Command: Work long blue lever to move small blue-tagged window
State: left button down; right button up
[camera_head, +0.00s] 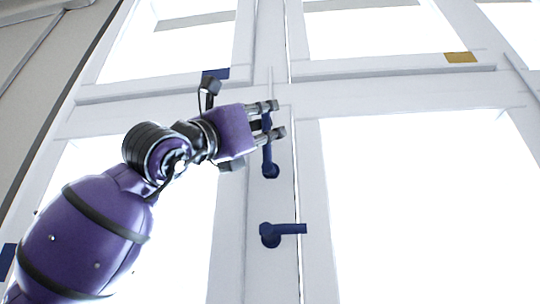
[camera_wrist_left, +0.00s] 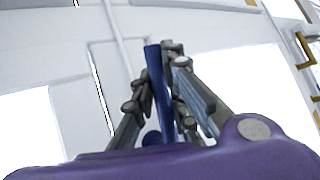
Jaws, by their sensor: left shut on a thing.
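The long blue lever (camera_head: 268,160) stands about upright on the white middle post, with its round base at the lower end. My left gripper (camera_head: 268,119) is shut on its upper part. In the left wrist view the lever (camera_wrist_left: 156,85) runs between the fingers (camera_wrist_left: 163,95). The small blue-tagged window (camera_head: 170,76) is at the upper left, with its blue tag (camera_head: 216,73) on the lower frame, partly behind my wrist. It looks closed, flush with the frame. My right gripper is not in view.
A shorter blue lever (camera_head: 289,229) points right, just below the long one. A yellow tag (camera_head: 460,57) marks the upper right window. Another blue tag (camera_head: 7,258) is at the far left edge. Yellow handles (camera_wrist_left: 305,48) show at the right of the wrist view.

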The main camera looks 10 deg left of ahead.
aim_at(265, 128)
pick_arm(q)
jog(key=shift+s+f+m+g+h+b, duration=0.15)
jog(key=shift+f+m+g+h+b, duration=0.25)
jog(key=shift+f+m+h, duration=0.55)
jog(key=shift+s+f+m+h, duration=0.1)
jog(key=shift+s+m+h, duration=0.05)
jog(key=shift+m+h, duration=0.35)
jog(key=shift+s+f+m+g+h+b, duration=0.2)
jog(key=shift+m+g+h+b, duration=0.1)
jog(key=shift+m+h, duration=0.2)
jog(key=shift+s+f+m+g+h+b, duration=0.15)
jog(key=shift+m+g+h+b, duration=0.1)
jog(key=shift+m+g+h, duration=0.15)
jog(key=shift+s+m+h, duration=0.1)
jog(key=shift+m+h, duration=0.15)
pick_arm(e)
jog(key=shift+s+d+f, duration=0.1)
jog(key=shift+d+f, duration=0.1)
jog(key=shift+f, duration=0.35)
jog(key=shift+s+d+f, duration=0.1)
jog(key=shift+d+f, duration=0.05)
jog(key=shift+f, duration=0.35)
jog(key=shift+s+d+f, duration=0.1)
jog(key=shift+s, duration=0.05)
